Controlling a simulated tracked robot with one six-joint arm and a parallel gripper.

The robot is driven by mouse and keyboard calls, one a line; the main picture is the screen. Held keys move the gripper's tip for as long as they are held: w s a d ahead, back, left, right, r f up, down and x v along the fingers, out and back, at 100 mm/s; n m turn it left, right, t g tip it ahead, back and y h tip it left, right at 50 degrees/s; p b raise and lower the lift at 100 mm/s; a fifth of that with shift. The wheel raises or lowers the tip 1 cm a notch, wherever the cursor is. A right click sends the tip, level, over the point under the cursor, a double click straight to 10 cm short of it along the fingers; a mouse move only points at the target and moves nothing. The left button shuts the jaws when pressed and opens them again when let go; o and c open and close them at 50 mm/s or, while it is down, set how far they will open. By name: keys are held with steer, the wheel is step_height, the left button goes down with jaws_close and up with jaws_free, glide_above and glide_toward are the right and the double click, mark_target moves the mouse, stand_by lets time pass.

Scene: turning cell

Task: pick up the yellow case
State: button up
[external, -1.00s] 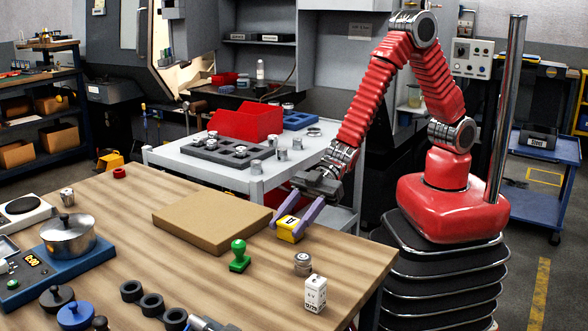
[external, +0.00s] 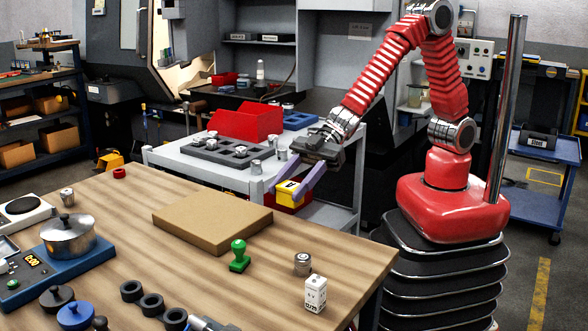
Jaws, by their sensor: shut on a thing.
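The yellow case (external: 290,192) is between the two purple fingers of my gripper (external: 292,188) in the external view. The fingers are shut on it from both sides. A dark mark shows on its top, and a red part shows just below it. The case looks raised above the wooden table (external: 335,247), near the table's back right edge. The left finger hides part of its side.
A flat brown board (external: 212,222) lies left of the case. A green stamp (external: 239,256), a small metal cylinder (external: 303,263) and a white box (external: 315,293) stand in front. A grey cart (external: 210,160) with metal parts and a red bin (external: 246,122) stands behind.

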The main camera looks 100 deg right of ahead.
steer(key=shift+r, duration=0.4)
steer(key=shift+d, duration=0.1)
